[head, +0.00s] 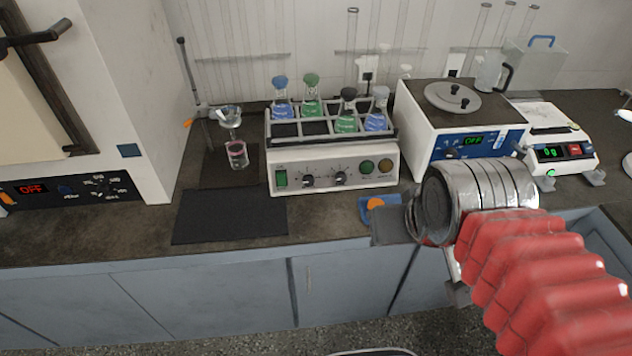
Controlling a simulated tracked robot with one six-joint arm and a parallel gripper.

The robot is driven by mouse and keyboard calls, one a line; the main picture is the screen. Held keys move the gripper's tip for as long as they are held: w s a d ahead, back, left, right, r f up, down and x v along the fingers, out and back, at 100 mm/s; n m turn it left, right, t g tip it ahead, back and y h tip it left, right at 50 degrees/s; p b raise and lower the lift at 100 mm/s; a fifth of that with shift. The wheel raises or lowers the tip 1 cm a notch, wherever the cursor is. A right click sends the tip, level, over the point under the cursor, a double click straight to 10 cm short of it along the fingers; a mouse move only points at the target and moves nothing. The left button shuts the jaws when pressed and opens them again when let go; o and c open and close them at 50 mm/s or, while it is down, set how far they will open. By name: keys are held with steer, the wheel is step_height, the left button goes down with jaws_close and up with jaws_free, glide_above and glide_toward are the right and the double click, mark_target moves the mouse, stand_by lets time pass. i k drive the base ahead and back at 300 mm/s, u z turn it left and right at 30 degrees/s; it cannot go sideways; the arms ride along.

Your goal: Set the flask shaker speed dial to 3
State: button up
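The flask shaker (281,156) is a cream box on the counter in the middle of the head view. Its top rack (291,128) holds several stoppered flasks with blue or green liquid. The front panel has a green switch (281,180), a left dial (307,181), a right dial (340,178) and two round buttons. The dial markings and pointer settings are too small to read, so I cannot tell which is the speed dial. My gripper (425,260) is to the right of and nearer than the shaker, apart from it. Its grey fingers look spread, with nothing seen between them.
A dark mat (230,216) lies left of the shaker, before a stand with a funnel and beaker (237,155). Right are a white-and-blue bath (465,125) and a balance (552,140). A blue block with an orange knob (375,204) sits near the counter's front edge.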

mark_target(308, 180)
steer(key=z, duration=0.35)
steer(key=k, duration=1.4)
steer(key=u, duration=0.45)
steer(key=i, duration=1)
